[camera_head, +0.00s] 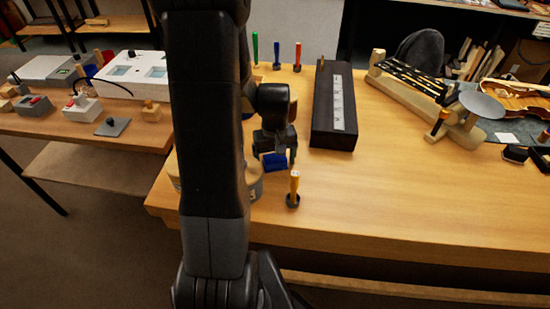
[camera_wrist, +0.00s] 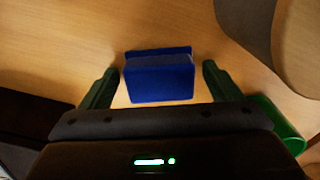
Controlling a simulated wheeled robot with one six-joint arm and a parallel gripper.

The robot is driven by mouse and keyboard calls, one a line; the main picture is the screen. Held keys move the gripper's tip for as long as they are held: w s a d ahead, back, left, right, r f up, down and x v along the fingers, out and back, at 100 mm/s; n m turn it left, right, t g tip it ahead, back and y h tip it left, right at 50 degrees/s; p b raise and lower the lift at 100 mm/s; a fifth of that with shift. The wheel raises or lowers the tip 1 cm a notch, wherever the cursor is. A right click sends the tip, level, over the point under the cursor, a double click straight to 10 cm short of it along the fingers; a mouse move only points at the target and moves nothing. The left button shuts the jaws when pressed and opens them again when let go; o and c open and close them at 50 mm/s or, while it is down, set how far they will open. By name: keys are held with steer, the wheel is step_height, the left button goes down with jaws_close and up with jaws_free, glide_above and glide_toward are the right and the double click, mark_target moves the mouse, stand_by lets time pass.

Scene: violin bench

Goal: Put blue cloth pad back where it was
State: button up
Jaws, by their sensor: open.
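The blue cloth pad (camera_wrist: 160,83) shows in the wrist view as a small blue block with a grey-blue strip along its top. It is between the two fingers of my gripper (camera_wrist: 158,86), with a gap of bare wood on each side. My gripper is open. In the head view the blue pad (camera_head: 274,161) is just below my gripper (camera_head: 276,150), over the left part of the wooden bench (camera_head: 400,195). My arm hides part of the bench there. I cannot tell whether the pad rests on the bench.
A wood-handled tool (camera_head: 294,190) stands upright in a dark base near the front. A long black case (camera_head: 334,108) lies to the right. Green, blue and red handles (camera_head: 298,56) stand behind. The front right of the bench is clear. Round wooden items stand partly behind my arm.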

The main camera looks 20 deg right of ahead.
mark_target(275, 157)
step_height(275, 157, up, 12)
steer(key=p, duration=0.1)
steer(key=shift+r, duration=0.15)
stand_by(0.4)
step_height(275, 157, down, 12)
steer(key=shift+r+b, duration=0.1)
steer(key=shift+b, duration=0.35)
steer(key=shift+r, duration=0.95)
